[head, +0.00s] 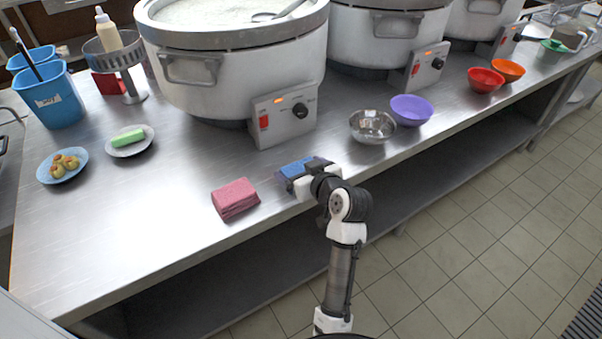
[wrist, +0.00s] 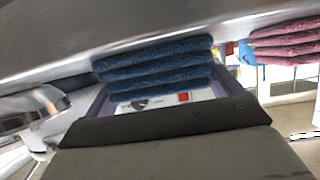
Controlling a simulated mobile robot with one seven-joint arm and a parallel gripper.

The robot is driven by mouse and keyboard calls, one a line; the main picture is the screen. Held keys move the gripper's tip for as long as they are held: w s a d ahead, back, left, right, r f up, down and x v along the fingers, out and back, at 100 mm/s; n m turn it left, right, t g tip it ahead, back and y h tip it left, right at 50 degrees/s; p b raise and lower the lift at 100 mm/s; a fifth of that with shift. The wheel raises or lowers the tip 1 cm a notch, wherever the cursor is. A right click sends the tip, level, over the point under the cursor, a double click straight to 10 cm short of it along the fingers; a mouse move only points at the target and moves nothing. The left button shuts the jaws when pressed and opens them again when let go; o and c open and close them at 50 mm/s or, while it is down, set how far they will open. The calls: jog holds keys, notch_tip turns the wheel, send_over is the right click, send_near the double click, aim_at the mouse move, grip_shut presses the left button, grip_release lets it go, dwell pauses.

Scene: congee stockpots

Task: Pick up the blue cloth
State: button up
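The blue cloth (head: 301,167) is a folded stack near the front edge of the steel counter. It also shows in the wrist view (wrist: 155,70), upside down, as thick folded layers. My gripper (head: 303,175) is low at the counter's front edge, right at the cloth. Its dark fingers look spread toward the cloth's two sides, so it appears open. Whether they touch the cloth is not clear. In the wrist view a dark edge of the gripper crosses below the cloth and no grip on it shows.
A folded pink cloth (head: 235,198) lies to the left, also in the wrist view (wrist: 285,40). A large pot (head: 235,75) with a control box (head: 285,113) stands behind. A metal bowl (head: 372,127) and purple bowl (head: 411,110) are to the right. The front-left counter is clear.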

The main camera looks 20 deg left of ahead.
aim_at(301, 169)
jog(key=c, duration=0.3)
jog(key=shift+r, duration=0.1)
notch_tip(301, 169, up, 20)
jog(key=shift+b, duration=0.3)
jog(key=o, duration=0.4)
jog(key=c, duration=0.3)
